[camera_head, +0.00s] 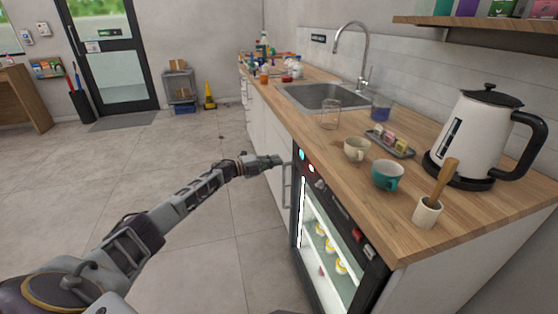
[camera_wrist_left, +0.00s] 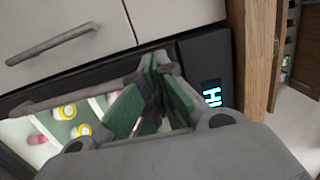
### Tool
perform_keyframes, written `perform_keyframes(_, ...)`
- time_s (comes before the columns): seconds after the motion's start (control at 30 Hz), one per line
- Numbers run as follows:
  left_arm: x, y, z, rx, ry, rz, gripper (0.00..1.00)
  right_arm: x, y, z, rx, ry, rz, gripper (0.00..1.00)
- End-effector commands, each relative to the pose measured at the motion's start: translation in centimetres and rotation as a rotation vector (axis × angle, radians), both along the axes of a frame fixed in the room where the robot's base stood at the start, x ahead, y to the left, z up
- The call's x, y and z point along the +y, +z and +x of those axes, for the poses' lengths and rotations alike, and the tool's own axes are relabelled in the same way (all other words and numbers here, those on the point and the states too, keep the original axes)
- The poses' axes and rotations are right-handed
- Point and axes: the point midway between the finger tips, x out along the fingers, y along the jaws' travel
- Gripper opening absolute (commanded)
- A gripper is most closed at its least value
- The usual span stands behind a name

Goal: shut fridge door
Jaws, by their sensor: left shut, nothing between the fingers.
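The small fridge (camera_head: 335,240) stands under the counter at right, with a dark frame and a lit interior holding several yellow-topped pots. Its door looks about flush with the cabinet fronts; I cannot tell whether a thin gap remains. A bar handle (camera_head: 287,185) stands at its left edge. My left gripper (camera_head: 278,160) is shut and empty by the fridge's upper left corner, just above the handle. In the left wrist view its green-padded fingers (camera_wrist_left: 156,70) lie in front of the fridge's dark top edge, near a lit display (camera_wrist_left: 212,93). Whether they touch it is unclear. My right gripper is out of view.
The wooden counter (camera_head: 300,120) above bears a kettle (camera_head: 480,135), a teal cup (camera_head: 388,175), a beige cup (camera_head: 356,149), a mortar (camera_head: 427,212) and a sink (camera_head: 325,95). Pale cabinets run along beyond the fridge. The tiled floor (camera_head: 140,165) at left is clear.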

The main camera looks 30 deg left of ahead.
Motion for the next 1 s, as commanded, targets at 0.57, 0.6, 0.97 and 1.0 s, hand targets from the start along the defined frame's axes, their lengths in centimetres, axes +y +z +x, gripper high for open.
perform_keyframes(0.57,4.5,0.0,-4.4,0.002,0.002,0.003,0.00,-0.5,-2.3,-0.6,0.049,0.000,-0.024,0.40)
perform_keyframes(0.6,4.8,0.0,-4.7,0.002,0.002,0.002,0.00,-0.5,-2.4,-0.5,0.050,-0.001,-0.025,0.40)
perform_keyframes(0.97,6.1,0.0,-5.9,0.002,0.001,0.001,0.00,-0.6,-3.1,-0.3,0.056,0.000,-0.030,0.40)
perform_keyframes(1.0,6.1,0.0,-6.0,0.002,0.001,0.001,0.00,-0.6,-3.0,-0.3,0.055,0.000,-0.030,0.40)
